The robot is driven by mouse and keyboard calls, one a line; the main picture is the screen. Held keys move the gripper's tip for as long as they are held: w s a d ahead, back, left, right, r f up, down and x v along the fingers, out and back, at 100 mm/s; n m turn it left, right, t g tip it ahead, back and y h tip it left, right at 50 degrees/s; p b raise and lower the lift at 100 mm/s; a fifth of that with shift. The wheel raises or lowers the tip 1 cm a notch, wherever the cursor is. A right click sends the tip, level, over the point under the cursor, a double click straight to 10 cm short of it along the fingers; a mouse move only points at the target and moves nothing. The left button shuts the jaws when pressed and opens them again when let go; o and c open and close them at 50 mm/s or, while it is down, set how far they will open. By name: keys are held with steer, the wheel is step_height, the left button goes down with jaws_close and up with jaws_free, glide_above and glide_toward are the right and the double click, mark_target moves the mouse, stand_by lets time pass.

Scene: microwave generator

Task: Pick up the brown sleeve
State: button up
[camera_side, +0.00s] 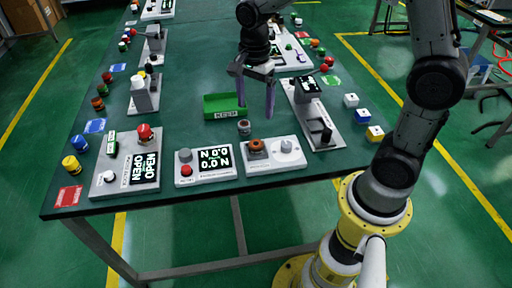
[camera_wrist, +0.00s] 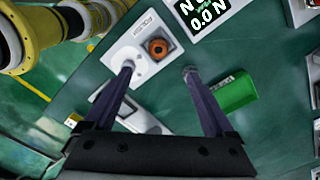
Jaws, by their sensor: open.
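The brown sleeve (camera_side: 257,145) is a short orange-brown ring on the left part of a white device (camera_side: 290,152) near the table's front edge. In the wrist view the sleeve (camera_wrist: 157,46) shows on the same white device (camera_wrist: 137,45), beyond the fingertips and roughly between their lines. My gripper (camera_side: 256,105) is open and empty, with its two purple fingers pointing down over the table behind the sleeve. In the wrist view my gripper (camera_wrist: 158,70) has its fingers wide apart, with nothing between them. The sleeve is not touched.
A small grey cylinder (camera_side: 244,127) stands by the green tray (camera_side: 222,112), just behind the sleeve's device. A force display box (camera_side: 204,166) adjoins it on the left. A grey fixture (camera_side: 322,130) stands to the right, with several small cubes (camera_side: 362,116) beyond.

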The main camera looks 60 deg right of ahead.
mark_target(256, 143)
step_height(256, 143, down, 13)
steer(key=shift+s+f, duration=0.1)
steer(key=shift+s, duration=0.05)
stand_by(0.4)
jaws_close()
stand_by(0.4)
